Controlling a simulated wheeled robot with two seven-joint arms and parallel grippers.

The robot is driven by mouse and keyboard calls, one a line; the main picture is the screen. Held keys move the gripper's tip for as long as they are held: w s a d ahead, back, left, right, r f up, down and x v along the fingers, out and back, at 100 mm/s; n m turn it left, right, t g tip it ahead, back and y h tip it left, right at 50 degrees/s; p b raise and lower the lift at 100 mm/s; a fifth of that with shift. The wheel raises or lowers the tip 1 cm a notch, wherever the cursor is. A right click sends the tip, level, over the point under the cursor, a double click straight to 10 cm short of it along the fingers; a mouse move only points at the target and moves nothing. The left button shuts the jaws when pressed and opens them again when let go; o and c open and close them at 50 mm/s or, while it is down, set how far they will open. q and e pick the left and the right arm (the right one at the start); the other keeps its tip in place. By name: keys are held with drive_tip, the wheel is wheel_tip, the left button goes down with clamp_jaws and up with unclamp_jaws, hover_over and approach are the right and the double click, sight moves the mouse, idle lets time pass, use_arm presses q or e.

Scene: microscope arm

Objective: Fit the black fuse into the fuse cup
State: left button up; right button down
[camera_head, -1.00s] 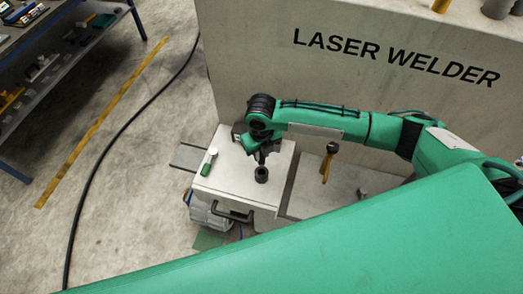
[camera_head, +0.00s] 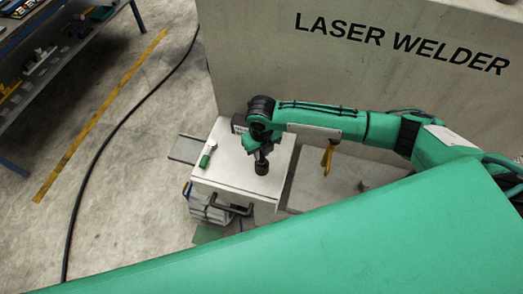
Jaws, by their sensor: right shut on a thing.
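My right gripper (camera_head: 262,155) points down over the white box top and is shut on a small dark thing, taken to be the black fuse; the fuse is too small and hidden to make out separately. The dark fuse cup (camera_head: 262,168) stands on the white box directly under the fingertips. The gripper and the cup overlap in this view, and the cup's opening is hidden. I cannot tell whether the fuse is inside the cup or just above it. My left gripper is not in view.
A yellow-handled tool (camera_head: 327,159) stands to the right. The laser welder wall (camera_head: 310,80) rises behind. Open floor with a black cable (camera_head: 105,145) lies left.

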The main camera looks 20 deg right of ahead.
sight(262, 159)
drive_tip(key=shift+p, duration=0.8)
idle(1.2)
drive_tip(key=shift+f+b, duration=1.35)
drive_tip(key=shift+f, duration=1)
drive_tip(key=c, duration=1.2)
unclamp_jaws()
wheel_tip(262, 159, up, 13)
drive_tip(key=b, duration=0.3)
drive_tip(key=shift+f, duration=0.1)
drive_tip(key=shift+r, duration=0.5)
